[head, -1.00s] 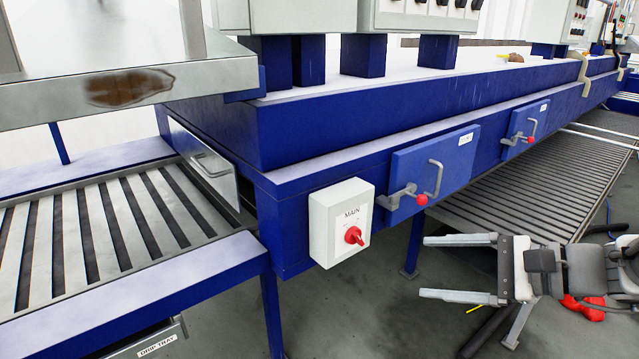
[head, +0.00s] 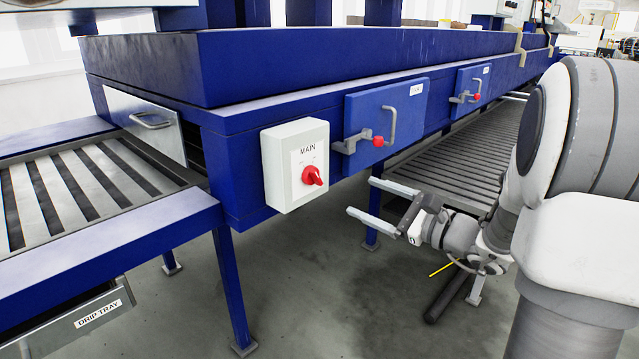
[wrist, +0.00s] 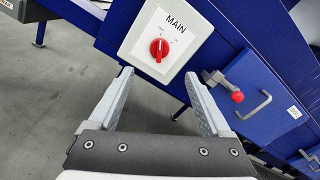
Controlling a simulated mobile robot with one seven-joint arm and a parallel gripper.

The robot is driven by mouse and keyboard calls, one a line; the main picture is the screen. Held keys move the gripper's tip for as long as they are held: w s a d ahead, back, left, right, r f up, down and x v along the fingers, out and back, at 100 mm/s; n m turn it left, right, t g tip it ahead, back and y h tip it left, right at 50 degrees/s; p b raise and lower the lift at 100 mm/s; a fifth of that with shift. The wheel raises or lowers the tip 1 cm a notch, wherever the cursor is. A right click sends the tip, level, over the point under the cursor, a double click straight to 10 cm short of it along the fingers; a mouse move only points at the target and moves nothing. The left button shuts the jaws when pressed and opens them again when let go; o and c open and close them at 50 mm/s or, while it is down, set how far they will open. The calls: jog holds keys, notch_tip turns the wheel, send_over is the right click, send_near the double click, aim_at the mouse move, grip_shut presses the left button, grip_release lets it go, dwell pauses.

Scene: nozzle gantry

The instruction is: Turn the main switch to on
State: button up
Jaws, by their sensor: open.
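The main switch is a red rotary knob (head: 312,176) on a white box (head: 283,190) marked MAIN, fixed to the front of the blue gantry frame. In the wrist view the knob (wrist: 159,49) lies ahead, a little above the gap between my fingertips. Its printed position marks are too small to read surely. My gripper (head: 362,199) is open and empty, to the right of the box and slightly below knob height in the head view. In the wrist view my gripper (wrist: 160,78) has its fingers spread apart, and nothing touches the knob.
A blue door (head: 385,115) with a grey handle and a red-tipped latch (head: 378,141) is right of the box. A second such door (head: 471,86) is farther along. A slatted conveyor (head: 70,195) is at left, above a drip tray (head: 100,315). Floor in front is clear.

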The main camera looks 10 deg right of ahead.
aim_at(319, 178)
jog(key=b+x, duration=0.1)
jog(key=x, duration=1.2)
jog(key=shift+w+a+b, duration=0.1)
jog(key=shift+b, duration=0.3)
grip_shut()
